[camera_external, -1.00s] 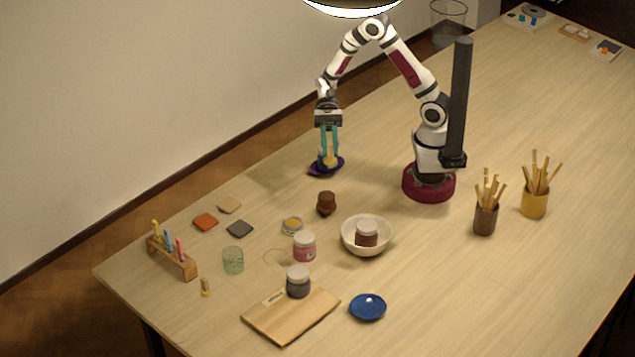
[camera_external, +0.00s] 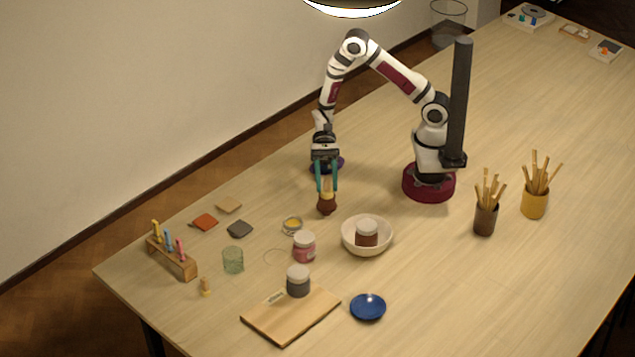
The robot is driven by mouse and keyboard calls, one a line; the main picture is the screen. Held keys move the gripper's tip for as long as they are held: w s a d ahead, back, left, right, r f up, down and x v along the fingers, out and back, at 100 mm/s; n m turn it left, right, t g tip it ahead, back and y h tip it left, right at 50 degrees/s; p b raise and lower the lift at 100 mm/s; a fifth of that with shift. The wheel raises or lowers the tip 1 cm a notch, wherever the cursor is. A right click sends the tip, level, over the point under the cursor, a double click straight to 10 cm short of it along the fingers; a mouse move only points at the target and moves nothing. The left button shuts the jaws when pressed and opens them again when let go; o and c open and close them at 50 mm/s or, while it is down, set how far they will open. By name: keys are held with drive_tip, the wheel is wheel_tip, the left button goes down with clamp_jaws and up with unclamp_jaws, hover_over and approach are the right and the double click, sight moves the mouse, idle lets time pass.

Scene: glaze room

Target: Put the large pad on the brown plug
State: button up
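The brown plug (camera_external: 326,206) stands on the table left of my arm's base, a small dark brown rounded piece. My gripper (camera_external: 327,188) points down right above it, with its teal fingers on either side of a small pale yellow piece, which I take to be the large pad (camera_external: 327,195). The fingers appear shut on this pad. Its underside is at or just above the plug's top; I cannot tell whether they touch. A purple dish (camera_external: 341,164) lies behind the gripper, partly hidden by it.
A white bowl (camera_external: 348,244) holding a jar stands to the front right of the plug. A pink jar (camera_external: 304,247) and a shallow yellow-filled tin (camera_external: 292,226) stand in front. Flat orange (camera_external: 205,222), tan (camera_external: 229,206) and grey (camera_external: 240,229) squares lie left.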

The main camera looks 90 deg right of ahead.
drive_tip(key=shift+o, duration=0.3)
drive_tip(key=shift+r, duration=0.15)
drive_tip(key=v, duration=1.1)
drive_tip(key=s+a+r+n+g+h, duration=0.35)
drive_tip(key=s+r+n+h, duration=0.3)
drive_tip(key=s, duration=0.35)
drive_tip(key=s+d+r+n+t+h, duration=0.1)
drive_tip(key=s+n+t+h, duration=0.2)
drive_tip(key=s, duration=0.6)
drive_tip(key=n+h, duration=0.2)
drive_tip(key=n, duration=0.1)
drive_tip(key=shift+s+r, duration=0.2)
drive_tip(key=shift+r, duration=0.2)
